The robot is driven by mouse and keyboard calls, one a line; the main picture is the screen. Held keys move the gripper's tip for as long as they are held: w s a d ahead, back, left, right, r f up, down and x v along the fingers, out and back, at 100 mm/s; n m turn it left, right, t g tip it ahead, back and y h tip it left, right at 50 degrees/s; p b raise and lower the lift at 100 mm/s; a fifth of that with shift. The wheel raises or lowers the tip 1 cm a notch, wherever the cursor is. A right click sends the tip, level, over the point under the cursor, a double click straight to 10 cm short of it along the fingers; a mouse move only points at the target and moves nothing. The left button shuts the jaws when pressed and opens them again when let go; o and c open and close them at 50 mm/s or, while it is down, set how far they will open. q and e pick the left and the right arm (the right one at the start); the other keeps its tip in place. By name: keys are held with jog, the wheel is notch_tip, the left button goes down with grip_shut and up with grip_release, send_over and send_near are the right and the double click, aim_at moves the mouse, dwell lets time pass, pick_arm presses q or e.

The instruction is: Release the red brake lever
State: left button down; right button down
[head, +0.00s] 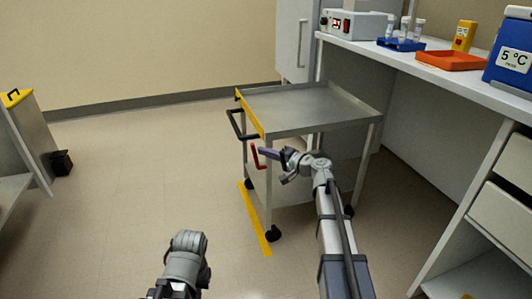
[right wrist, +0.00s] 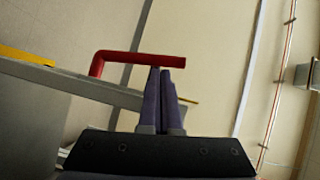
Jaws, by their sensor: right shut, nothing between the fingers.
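The red brake lever (head: 255,157) is a small bent bar on the near left side of a grey steel cart (head: 310,108). In the right wrist view the lever (right wrist: 130,58) runs across just beyond my fingertips. My right gripper (head: 262,153) is shut and empty, its purple fingers pointing left at the lever. In the right wrist view the closed fingertips (right wrist: 166,68) overlap the lever's right part; I cannot tell whether they touch it. Part of my left arm shows at the bottom of the head view, but its gripper does not.
A black push handle (head: 236,124) sticks out from the cart's left end. A yellow strip (head: 254,220) lies on the floor by the cart. A white bench (head: 440,66) with an orange tray (head: 449,60) and a blue box stands right.

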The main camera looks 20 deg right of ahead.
jog(key=shift+a+n+p, duration=0.25)
jog(key=shift+n+p, duration=0.05)
jog(key=shift+p, duration=0.05)
jog(key=shift+a+g, duration=0.15)
jog(key=shift+g, duration=0.15)
jog(key=shift+s+a+f+n+h+p, duration=0.1)
jog(key=shift+a+n+h+p, duration=0.6)
jog(key=shift+p, duration=0.25)
jog(key=a+f+n+g+h, duration=0.2)
jog(key=a+f+n+h, duration=0.2)
jog(key=f+n, duration=0.1)
jog(key=shift+a+f+h+p, duration=0.15)
jog(key=shift+a+h+p, duration=0.2)
jog(key=shift+h, duration=0.05)
jog(key=shift+a, duration=0.1)
